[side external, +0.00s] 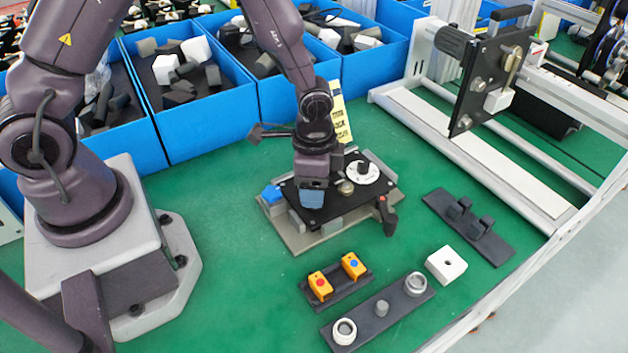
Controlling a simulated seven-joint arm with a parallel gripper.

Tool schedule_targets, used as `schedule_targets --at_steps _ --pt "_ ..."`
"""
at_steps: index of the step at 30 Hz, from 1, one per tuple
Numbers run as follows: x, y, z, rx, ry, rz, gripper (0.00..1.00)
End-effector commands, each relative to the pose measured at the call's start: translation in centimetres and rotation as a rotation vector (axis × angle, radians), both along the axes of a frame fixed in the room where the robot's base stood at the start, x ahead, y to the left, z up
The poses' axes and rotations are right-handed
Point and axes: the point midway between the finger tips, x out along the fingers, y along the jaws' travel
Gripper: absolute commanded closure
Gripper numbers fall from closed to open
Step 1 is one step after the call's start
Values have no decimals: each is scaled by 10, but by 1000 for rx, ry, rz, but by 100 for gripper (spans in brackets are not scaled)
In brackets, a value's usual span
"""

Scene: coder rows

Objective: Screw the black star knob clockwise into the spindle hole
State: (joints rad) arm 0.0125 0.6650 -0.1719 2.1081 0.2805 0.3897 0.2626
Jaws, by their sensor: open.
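My gripper (312,200) points down over the left part of a black plate (330,213) on a grey base, with blue-grey fingertips close above the plate. Nothing is clearly seen between its fingers. A white round dial (368,176) with a black knob (363,167) in its middle sits on the plate, right of my gripper. A brass-coloured round part (346,188) lies between the gripper and the dial; I cannot tell whether it is the spindle hole. I cannot clearly make out a star knob; the black knob on the dial is too small to judge.
A black handle with a red tip (384,210) is at the plate's right edge. In front are yellow button boxes (336,280), a dark strip with round parts (382,308), a white block (446,265) and a black bracket (468,225). Blue bins (205,125) stand behind. Green table is clear at front left.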

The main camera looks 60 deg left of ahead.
Motion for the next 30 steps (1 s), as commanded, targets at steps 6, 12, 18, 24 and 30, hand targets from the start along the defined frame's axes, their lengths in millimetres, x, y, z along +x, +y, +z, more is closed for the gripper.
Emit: schedule_targets --at_steps 6,12,18,24,30 --pt "0 0 0 1 -1 181 39" --pt "0 -1 0 0 -3 627 39" --pt "0 0 0 0 -1 1061 39" --pt "0 0 0 0 0 1203 39" --pt "0 0 0 0 0 1199 53"
